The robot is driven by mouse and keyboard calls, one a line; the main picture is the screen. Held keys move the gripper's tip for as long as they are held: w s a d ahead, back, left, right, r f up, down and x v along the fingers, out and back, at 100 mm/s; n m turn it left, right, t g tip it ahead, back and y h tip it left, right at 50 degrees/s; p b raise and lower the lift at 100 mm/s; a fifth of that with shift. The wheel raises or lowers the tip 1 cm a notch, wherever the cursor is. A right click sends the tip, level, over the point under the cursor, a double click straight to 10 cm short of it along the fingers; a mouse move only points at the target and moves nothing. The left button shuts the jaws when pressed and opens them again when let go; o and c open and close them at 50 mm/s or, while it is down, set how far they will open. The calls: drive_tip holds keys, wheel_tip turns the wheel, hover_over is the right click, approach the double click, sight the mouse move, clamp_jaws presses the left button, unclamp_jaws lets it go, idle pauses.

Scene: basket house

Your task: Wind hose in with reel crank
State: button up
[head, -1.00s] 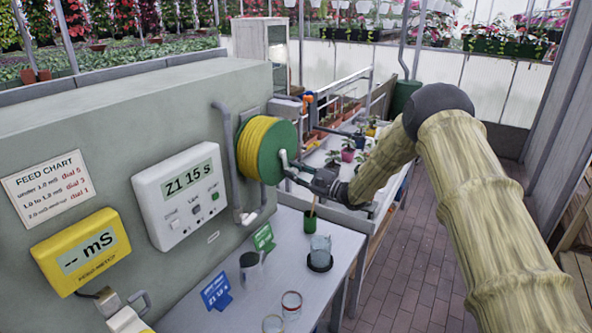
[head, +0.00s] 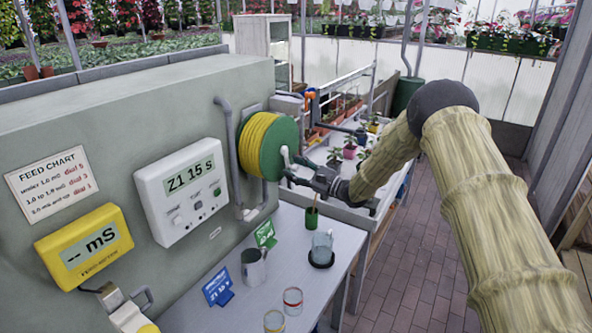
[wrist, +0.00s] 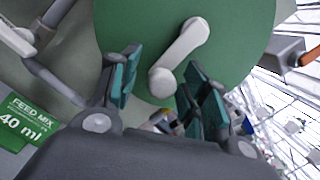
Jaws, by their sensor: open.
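The hose reel (head: 272,146) is mounted on the grey-green wall, with yellow hose (head: 256,142) wound on it and a green disc facing out. In the wrist view the green disc (wrist: 236,50) fills the upper middle. A pale grey crank (wrist: 182,43) lies across it, its rounded knob end (wrist: 162,82) at the lower left. My gripper (wrist: 160,88) is open, with the knob end between or just beyond its teal fingertips; I cannot tell whether they touch it. In the head view my gripper (head: 297,170) is at the reel's right side, by the crank (head: 286,156).
A bench (head: 333,244) below holds a green cup (head: 311,217), a glass jug (head: 322,247), a metal mug (head: 253,268) and small glasses (head: 292,301). A control box (head: 184,190) and yellow meter (head: 84,246) are on the wall. Potted plants (head: 350,147) stand behind my arm.

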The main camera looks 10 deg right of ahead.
drive_tip(key=v, duration=1.2)
drive_tip(key=shift+d, duration=0.1)
